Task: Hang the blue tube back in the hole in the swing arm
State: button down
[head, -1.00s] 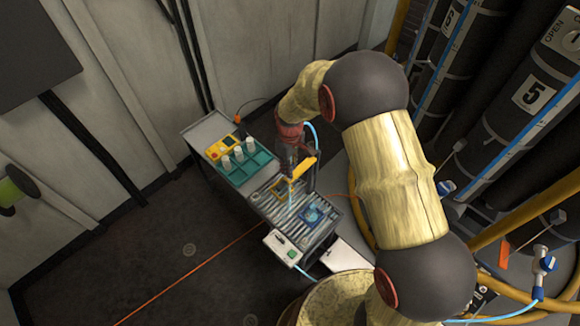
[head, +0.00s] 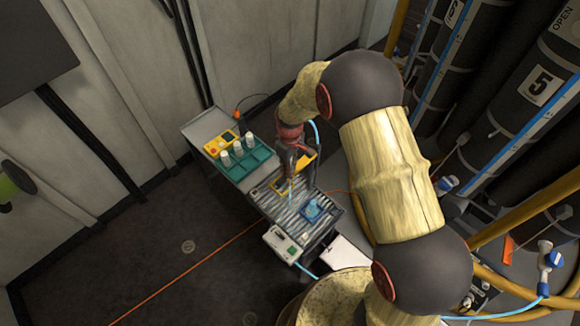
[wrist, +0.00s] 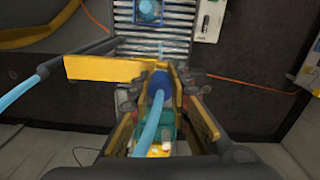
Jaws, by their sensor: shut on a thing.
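In the wrist view, my gripper (wrist: 160,78) is shut on the blue tube (wrist: 152,125), around its darker blue collar. The light-blue hose of the tube runs back towards the camera. The yellow swing arm (wrist: 100,67) reaches in from the left, and its right end is close by the fingers. The hole is hidden, and I cannot tell whether the tube is in it. In the head view, my gripper (head: 289,165) points down over the slatted bench, with the yellow swing arm (head: 306,161) just right of it.
The slatted bench (head: 268,203) holds a blue piece (head: 313,209) and a yellow frame. Behind it, a teal tray (head: 247,166) holds white bottles, beside a yellow box (head: 218,145). A white control box (head: 281,243) hangs at the front. Tall black cylinders (head: 530,95) stand right.

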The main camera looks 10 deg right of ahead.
jog(key=shift+f, duration=0.2)
jog(key=c, duration=1.6)
grip_release()
jog(key=shift+s+f, duration=0.15)
jog(key=shift+c, duration=0.2)
jog(key=shift+o, duration=0.3)
jog(key=o, duration=0.6)
jog(key=shift+r+p, duration=1.65)
jog(key=shift+r, duration=1.5)
